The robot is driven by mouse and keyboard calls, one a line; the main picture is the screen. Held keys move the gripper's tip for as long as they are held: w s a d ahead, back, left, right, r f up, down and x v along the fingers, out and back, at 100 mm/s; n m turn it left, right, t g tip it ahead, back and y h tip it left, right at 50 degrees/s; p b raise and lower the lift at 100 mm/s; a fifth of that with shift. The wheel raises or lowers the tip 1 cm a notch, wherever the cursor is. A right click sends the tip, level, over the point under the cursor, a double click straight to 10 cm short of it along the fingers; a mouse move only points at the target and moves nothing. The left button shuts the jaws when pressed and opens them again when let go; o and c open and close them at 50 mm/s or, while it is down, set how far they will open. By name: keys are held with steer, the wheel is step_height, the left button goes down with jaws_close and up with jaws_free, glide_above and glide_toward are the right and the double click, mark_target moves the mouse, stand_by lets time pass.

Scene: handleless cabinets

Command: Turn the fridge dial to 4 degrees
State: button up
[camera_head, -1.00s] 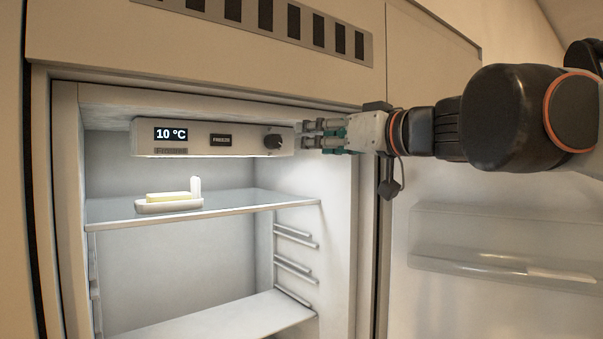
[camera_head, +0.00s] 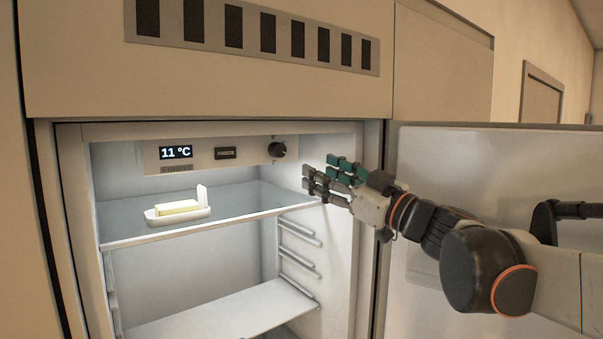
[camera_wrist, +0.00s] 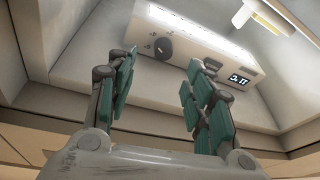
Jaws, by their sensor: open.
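The fridge dial (camera_head: 277,149) is a dark round knob at the right end of the light control panel (camera_head: 215,155) under the fridge ceiling. The display (camera_head: 176,152) on that panel reads 11 °C. My gripper (camera_head: 322,178) is open and empty, to the right of and below the dial, apart from it. In the wrist view the dial (camera_wrist: 163,47) shows between and beyond the two spread fingers (camera_wrist: 155,85), and the display (camera_wrist: 238,81) appears rotated at the right.
A butter dish with butter (camera_head: 178,212) stands on the upper glass shelf (camera_head: 240,209). The fridge's right wall (camera_head: 335,235) is close to my gripper. The open door (camera_head: 412,190) is at the right, behind my arm. A vent grille (camera_head: 250,32) is above.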

mark_target(280, 150)
steer(key=shift+n+t+y, duration=0.3)
steer(key=shift+n+y, duration=0.2)
steer(key=shift+n, duration=0.1)
steer(key=p+x, duration=0.1)
steer(key=x, duration=0.2)
steer(key=p+x, duration=0.1)
steer(key=x, duration=0.3)
steer(key=a+p+x, duration=0.1)
steer(key=x, duration=0.2)
steer(key=shift+s+a, duration=0.2)
steer(key=m+t+p, duration=0.1)
steer(key=m, duration=0.1)
steer(key=shift+m+h, duration=0.3)
steer(key=shift+h, duration=0.1)
steer(key=m, duration=0.1)
steer(key=m+t+h+p, duration=0.1)
steer(key=m, duration=0.2)
steer(key=shift+s+r+m+t+h, duration=0.1)
steer(key=shift+s+m+t+h, duration=0.2)
steer(key=shift+s+d+m+h, duration=0.1)
steer(key=shift+s+m+h, duration=0.1)
steer(key=shift+m+h, duration=0.3)
steer(key=f+b+v, duration=0.1)
steer(key=b+v, duration=0.2)
steer(key=v, duration=1)
steer(key=shift+w, duration=0.15)
steer(key=shift+d, duration=0.15)
steer(key=shift+f, duration=0.1)
